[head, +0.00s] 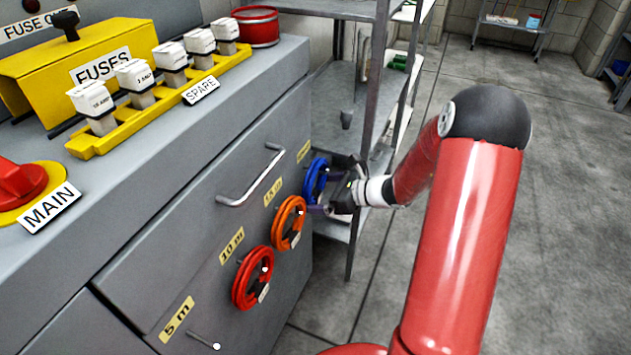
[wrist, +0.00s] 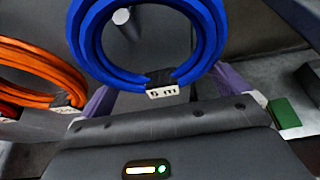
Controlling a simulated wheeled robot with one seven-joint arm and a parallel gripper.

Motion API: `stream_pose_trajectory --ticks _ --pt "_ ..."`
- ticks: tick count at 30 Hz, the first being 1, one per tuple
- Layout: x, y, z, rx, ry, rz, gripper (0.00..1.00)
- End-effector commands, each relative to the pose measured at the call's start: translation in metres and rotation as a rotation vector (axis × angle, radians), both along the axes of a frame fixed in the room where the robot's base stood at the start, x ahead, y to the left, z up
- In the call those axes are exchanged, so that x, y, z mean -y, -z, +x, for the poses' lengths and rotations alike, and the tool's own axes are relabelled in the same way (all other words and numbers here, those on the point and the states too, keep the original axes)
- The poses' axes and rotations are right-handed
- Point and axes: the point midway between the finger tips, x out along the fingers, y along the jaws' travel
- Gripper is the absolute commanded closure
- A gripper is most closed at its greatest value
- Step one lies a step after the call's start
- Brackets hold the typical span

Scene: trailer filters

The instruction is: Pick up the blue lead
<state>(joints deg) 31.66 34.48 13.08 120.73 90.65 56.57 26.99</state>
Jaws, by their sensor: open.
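The blue lead (head: 309,180) is a coiled ring hanging on a peg at the far end of the grey cabinet's front. In the wrist view the blue coil (wrist: 211,42) fills the top middle, with the peg through it and a white tag at its bottom. My gripper (head: 327,196) is open at the coil. In the wrist view its purple fingers (wrist: 167,90) stand apart, one to each side of the coil's lower part and tag. I cannot tell whether either finger touches the coil. The head view partly hides the fingertips.
An orange coil (head: 281,222) and a red coil (head: 240,283) hang on pegs nearer. A metal handle (head: 252,180) juts from the cabinet above them. A metal shelf rack (head: 352,165) stands close behind my gripper. Open floor (head: 570,200) lies to the right.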

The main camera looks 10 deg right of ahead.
Motion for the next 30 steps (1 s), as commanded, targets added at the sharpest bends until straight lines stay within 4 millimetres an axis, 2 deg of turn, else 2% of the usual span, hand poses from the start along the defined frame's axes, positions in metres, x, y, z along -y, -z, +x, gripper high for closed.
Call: stream_pose_trajectory --ticks 2,10,19,23,30 --pt "0.000 0.000 0.000 0.000 0.000 0.000 0.00" --pt "0.000 0.000 0.000 0.000 0.000 0.000 0.34" --pt "0.001 -0.002 -0.001 0.002 -0.001 0.000 0.35" --pt "0.004 -0.010 -0.003 0.004 0.000 -0.003 0.35" --pt "0.004 -0.051 -0.002 0.008 -0.001 -0.003 0.35"
